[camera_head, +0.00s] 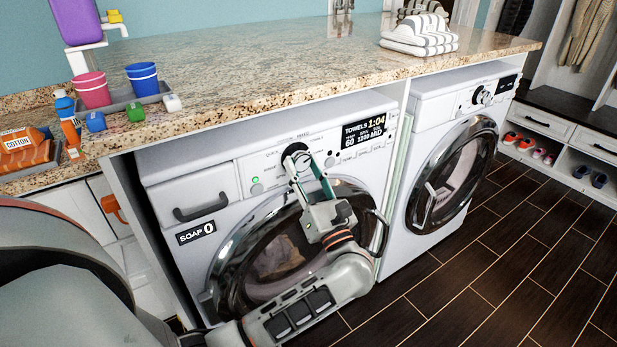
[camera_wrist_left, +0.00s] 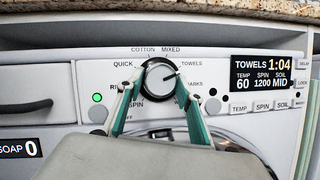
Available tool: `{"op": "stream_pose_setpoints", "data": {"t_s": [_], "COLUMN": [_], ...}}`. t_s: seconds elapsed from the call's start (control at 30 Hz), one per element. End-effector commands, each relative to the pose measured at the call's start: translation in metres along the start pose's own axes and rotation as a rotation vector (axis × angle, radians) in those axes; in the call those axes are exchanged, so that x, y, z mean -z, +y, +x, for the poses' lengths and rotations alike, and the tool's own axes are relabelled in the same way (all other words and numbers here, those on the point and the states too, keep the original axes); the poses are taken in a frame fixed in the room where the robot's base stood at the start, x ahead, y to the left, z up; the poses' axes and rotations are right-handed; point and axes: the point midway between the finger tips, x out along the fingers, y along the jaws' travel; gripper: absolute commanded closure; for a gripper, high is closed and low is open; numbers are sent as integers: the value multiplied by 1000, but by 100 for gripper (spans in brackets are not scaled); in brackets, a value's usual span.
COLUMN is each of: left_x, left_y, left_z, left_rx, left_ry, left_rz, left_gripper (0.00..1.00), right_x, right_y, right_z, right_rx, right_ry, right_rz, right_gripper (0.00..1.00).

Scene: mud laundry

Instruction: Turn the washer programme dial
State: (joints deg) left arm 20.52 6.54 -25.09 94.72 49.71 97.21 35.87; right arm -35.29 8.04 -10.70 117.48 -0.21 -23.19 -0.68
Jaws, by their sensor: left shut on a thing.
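The washer programme dial (camera_wrist_left: 160,80) is a round knob with a black ring and a pale face. Its dark mark points to the right, close to the TOWELS label. In the head view the dial (camera_head: 295,151) is mostly behind my gripper. My left gripper (camera_head: 299,166) reaches up to it, and its two green fingers also show in the left wrist view (camera_wrist_left: 158,92), one on each side of the knob, shut on it. The washer's display (camera_wrist_left: 262,72) reads TOWELS 1:04, TEMP 60, SPIN 1200, SOIL MID. My right gripper is not in view.
The washer's round door (camera_head: 225,262) is below my gripper. A soap drawer (camera_head: 190,208) is at its left. A second machine (camera_head: 452,165) stands to the right. A granite counter (camera_head: 240,75) overhangs the front; its left end holds cups and bottles. Dark floor on the right is clear.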

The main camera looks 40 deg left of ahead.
Motion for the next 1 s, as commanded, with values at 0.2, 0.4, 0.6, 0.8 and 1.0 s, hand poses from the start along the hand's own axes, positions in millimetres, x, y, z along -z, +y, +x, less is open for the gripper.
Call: {"op": "stream_pose_setpoints", "data": {"t_s": [0.2, 0.4, 0.6, 0.8, 1.0], "left_x": [6, 2, 0, 0, 0], "left_y": [-3, -2, -1, -1, -1], "left_z": [-3, -1, 0, 0, 0], "left_rx": [-39, -59, -64, -64, -64], "left_ry": [3, -1, -2, -3, -4], "left_rz": [-89, -133, -144, -143, -143], "left_gripper": [86, 86, 86, 86, 47], "right_x": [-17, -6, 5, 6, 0], "right_y": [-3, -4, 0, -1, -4], "right_z": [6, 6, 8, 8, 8], "right_rx": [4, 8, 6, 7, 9], "right_ry": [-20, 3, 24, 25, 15], "right_rz": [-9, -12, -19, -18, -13], "right_gripper": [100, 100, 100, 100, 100]}}
